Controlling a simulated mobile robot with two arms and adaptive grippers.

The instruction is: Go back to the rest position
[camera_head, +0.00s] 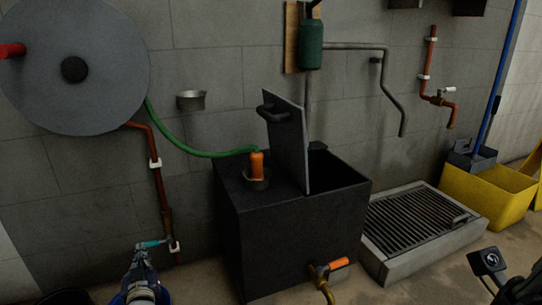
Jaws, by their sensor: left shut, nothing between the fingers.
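My left gripper (141,262) shows at the bottom left, pointing away from me. It is shut and empty. Its tip is close to a tap with a teal handle (152,244) at the foot of a copper pipe (163,195); I cannot tell whether they touch.
A black tank (290,240) with its lid (287,140) raised stands in the middle. An orange-handled tap (338,264) sticks out of its front. A floor grate (415,225) and a yellow bin (480,195) are on the right. A large grey disc (110,85) hangs upper left.

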